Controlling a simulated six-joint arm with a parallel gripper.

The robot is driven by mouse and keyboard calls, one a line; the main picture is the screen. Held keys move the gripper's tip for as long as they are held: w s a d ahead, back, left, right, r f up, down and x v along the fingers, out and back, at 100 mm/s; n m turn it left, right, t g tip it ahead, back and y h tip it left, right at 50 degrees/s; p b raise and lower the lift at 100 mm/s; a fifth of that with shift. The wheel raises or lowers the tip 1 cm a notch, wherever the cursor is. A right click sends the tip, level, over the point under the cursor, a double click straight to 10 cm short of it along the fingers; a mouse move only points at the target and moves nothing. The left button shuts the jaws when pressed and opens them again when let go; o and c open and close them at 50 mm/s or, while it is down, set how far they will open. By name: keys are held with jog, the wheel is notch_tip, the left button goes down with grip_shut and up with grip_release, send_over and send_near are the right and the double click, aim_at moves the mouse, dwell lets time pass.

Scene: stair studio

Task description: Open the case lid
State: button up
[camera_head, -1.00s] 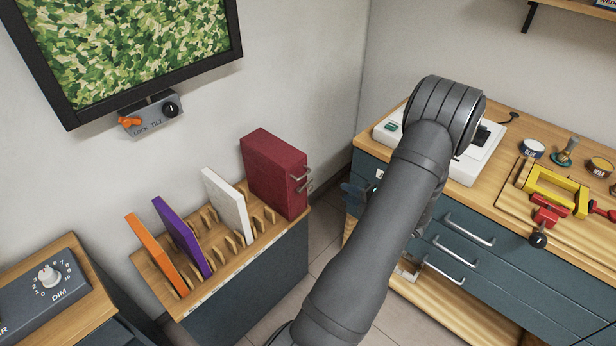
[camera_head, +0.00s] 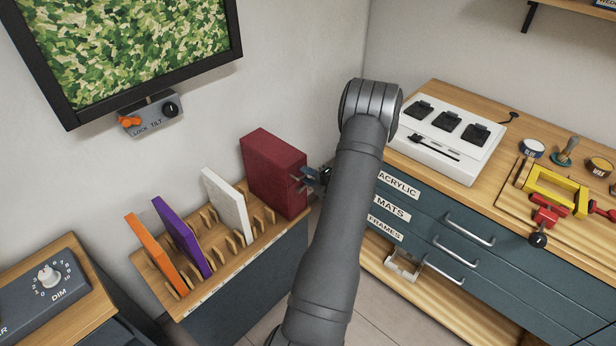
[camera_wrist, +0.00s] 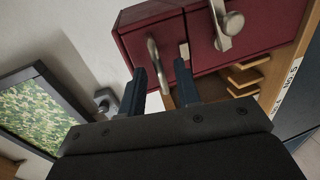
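The dark red case (camera_head: 272,170) stands upright at the right end of the wooden rack, and it fills the top of the wrist view (camera_wrist: 150,45). My gripper (camera_head: 308,178) is at this face in the head view. In the wrist view my gripper (camera_wrist: 162,76) is open, with the handle between its fingertips. I cannot tell whether either finger touches it.
The rack (camera_head: 222,272) also holds white, purple and orange panels left of the case. A blue drawer cabinet (camera_head: 450,225) with a white switch box (camera_head: 445,150) stands to the right. A framed screen (camera_head: 130,45) hangs on the wall. Floor shows between rack and cabinet.

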jog(key=shift+w+a, duration=0.15)
grip_shut()
